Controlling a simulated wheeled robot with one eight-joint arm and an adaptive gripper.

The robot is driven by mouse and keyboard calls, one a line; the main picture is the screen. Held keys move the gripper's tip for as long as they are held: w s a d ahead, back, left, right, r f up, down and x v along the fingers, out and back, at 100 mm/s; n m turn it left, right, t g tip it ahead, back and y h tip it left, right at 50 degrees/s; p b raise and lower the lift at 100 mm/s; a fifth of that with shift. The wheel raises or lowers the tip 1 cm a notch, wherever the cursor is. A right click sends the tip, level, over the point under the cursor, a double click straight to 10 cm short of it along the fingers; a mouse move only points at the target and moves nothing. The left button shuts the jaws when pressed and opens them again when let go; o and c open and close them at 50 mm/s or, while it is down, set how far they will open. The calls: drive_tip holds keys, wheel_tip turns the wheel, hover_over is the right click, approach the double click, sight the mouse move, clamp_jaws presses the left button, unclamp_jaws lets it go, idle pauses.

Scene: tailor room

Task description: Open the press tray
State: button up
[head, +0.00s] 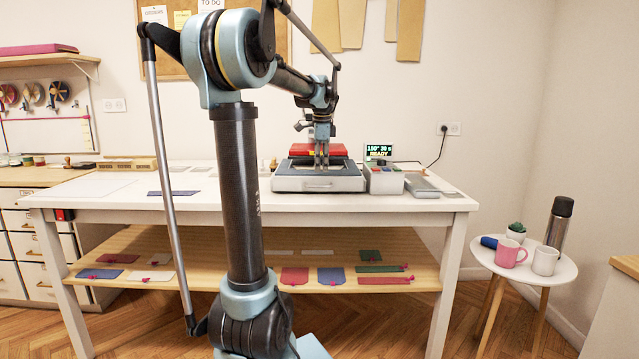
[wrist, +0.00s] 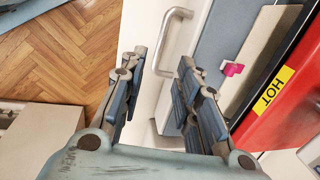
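The press (head: 315,150) stands on the white table, with a red upper part and a grey tray (head: 290,184) at its front. In the wrist view the tray's pale front (wrist: 207,25) carries a curved metal handle (wrist: 172,38). A beige piece with a pink clip (wrist: 233,69) lies on the tray's blue-grey surface. My gripper (head: 321,164) is above the tray's front in the head view. In the wrist view my gripper (wrist: 162,60) is open, its fingers apart on either side of the handle's near end. Contact with the handle cannot be told.
The red press part (wrist: 283,105) bears a yellow HOT label. A control box (head: 384,180) with a display reading READY (head: 378,152) stands right of the press. A lower shelf (head: 200,250) holds several fabric pieces. A round side table (head: 522,262) with cups stands at the right.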

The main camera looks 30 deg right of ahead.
sight(321, 186)
drive_tip(key=shift+w+d+f, duration=0.1)
drive_tip(key=shift+w+f, duration=0.1)
drive_tip(key=shift+f, duration=1)
drive_tip(key=shift+w+d+f, duration=0.1)
drive_tip(key=shift+w+f, duration=0.05)
drive_tip(key=shift+f, duration=1)
drive_tip(key=shift+w+d+f, duration=0.1)
drive_tip(key=shift+w+f, duration=0.1)
drive_tip(key=shift+f, duration=1)
clamp_jaws()
